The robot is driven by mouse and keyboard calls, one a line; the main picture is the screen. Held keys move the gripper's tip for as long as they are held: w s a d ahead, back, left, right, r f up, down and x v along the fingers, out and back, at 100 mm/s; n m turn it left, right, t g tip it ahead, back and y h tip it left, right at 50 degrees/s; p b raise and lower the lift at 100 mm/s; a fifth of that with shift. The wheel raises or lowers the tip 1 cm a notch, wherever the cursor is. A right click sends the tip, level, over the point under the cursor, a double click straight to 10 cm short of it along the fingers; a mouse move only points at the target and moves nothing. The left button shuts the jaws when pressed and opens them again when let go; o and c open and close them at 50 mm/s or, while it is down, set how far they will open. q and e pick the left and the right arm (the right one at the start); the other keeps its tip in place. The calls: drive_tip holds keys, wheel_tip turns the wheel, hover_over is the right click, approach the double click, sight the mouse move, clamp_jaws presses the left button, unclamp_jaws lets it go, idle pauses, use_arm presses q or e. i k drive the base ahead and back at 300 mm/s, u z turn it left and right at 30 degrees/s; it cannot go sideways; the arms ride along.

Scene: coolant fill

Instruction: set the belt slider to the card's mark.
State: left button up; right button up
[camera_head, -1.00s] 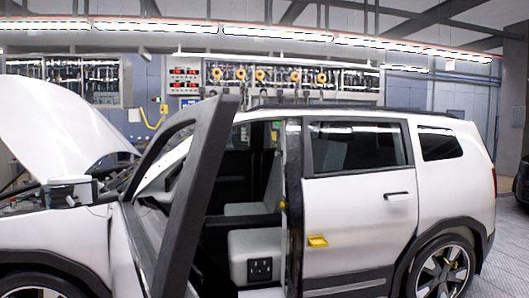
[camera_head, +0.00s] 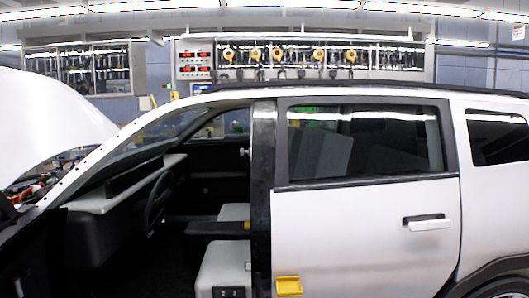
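The white car stands side-on, and its front doorway is open to the cabin. The dark door pillar (camera_head: 261,190) stands between the front opening and the shut rear door (camera_head: 365,235). I cannot make out a belt slider or a marked card on the pillar. A small yellow piece (camera_head: 289,286) sits low at the rear door's front edge; I cannot tell what it is. Neither of my grippers shows in the view.
The front seat (camera_head: 222,268), steering wheel (camera_head: 157,200) and dashboard (camera_head: 125,178) show inside. The raised white hood (camera_head: 50,125) is at the left. The rear door handle (camera_head: 428,223) sticks out. A wall panel with yellow round reels (camera_head: 276,54) is behind the car.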

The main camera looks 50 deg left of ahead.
sight(242, 151)
drive_tip(key=u, duration=2.45)
drive_tip(key=i, duration=2.8)
drive_tip(key=z, duration=2.85)
